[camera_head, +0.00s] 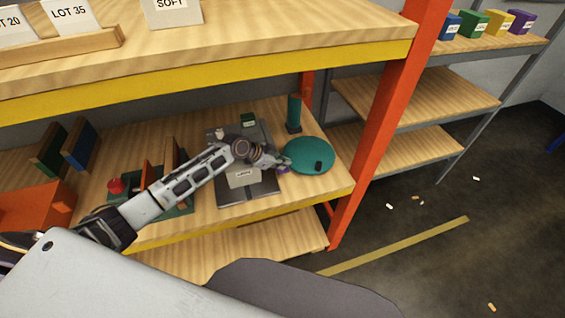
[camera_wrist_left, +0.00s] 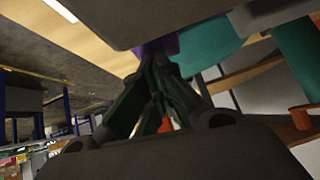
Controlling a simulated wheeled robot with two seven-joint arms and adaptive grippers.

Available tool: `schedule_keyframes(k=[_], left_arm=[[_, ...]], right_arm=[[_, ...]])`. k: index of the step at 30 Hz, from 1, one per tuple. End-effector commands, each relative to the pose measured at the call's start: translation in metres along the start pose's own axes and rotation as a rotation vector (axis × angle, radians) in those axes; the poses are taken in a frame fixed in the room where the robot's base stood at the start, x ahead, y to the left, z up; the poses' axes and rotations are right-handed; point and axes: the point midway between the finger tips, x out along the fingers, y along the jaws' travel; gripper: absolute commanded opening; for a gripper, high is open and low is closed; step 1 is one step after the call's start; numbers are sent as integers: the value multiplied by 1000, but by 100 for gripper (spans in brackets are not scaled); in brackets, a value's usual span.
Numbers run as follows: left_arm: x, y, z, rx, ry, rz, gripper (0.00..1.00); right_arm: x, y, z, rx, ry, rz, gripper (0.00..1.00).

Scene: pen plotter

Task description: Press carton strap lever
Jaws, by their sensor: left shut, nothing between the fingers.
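My left arm reaches in from the left over the middle shelf. My left gripper (camera_head: 280,161) is shut and empty, over the right side of a dark grey device (camera_head: 262,189) with a small labelled block (camera_head: 243,178). A small purple piece (camera_head: 284,170) shows right at the fingertips. In the left wrist view the purple piece (camera_wrist_left: 152,47) is just beyond the closed fingers (camera_wrist_left: 155,62); whether they touch it I cannot tell. No part is clearly recognisable as a strap lever; the arm hides part of the device. My right gripper is not in view.
A teal disc (camera_head: 305,150) with a small dark block lies right of the gripper, near a teal cylinder (camera_head: 294,111). A red knob (camera_head: 116,186) and upright panels stand left. The upper shelf's yellow edge (camera_head: 220,72) and orange post (camera_head: 385,110) bound the space.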

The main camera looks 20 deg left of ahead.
Motion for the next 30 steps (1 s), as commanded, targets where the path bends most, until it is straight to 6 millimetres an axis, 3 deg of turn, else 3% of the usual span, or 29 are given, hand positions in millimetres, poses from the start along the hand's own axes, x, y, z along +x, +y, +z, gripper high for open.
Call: schedule_keyframes(k=[17, 30], left_arm=[[0, 0, -1, 5, 0, -5, 0], [-10, 1, -19, 4, 0, -6, 0]], right_arm=[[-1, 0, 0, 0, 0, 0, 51], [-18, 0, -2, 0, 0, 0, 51]])
